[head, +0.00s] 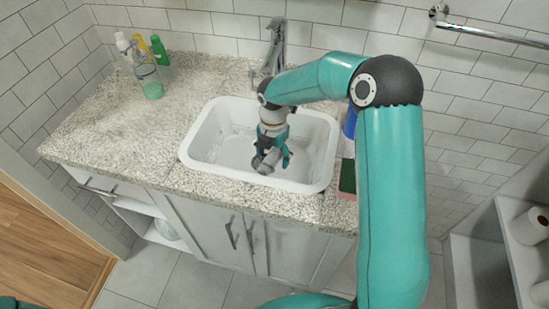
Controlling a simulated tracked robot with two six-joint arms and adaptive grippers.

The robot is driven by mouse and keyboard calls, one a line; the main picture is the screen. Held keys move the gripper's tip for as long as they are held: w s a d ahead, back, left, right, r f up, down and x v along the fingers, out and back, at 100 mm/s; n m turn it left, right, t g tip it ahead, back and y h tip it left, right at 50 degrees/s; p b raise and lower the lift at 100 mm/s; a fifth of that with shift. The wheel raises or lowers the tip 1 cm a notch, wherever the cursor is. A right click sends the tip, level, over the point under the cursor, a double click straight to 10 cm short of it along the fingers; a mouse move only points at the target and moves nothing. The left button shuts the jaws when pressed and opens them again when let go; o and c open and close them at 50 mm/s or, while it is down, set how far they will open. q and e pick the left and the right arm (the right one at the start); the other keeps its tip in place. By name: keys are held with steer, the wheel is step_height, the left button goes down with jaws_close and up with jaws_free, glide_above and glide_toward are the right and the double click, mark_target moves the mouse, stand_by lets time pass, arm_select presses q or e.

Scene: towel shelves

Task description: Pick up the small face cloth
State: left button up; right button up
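I cannot make out a face cloth in the head view. My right arm comes in from the right and reaches over the white sink basin (190,143). My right gripper (270,158) points down inside the basin's outline, with grey and teal parts at its end. It shows too small to tell whether its fingers are open or shut, or whether anything is between them. My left gripper is not in view.
A grey tap (274,48) stands behind the basin. A green bottle (160,50) and a clear bottle with green liquid (150,80) stand at the back left. A green-topped sponge (347,177) lies right of the basin.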

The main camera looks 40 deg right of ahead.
steer(key=c, duration=1.2)
steer(key=shift+o, duration=0.2)
steer(key=shift+r, duration=0.15)
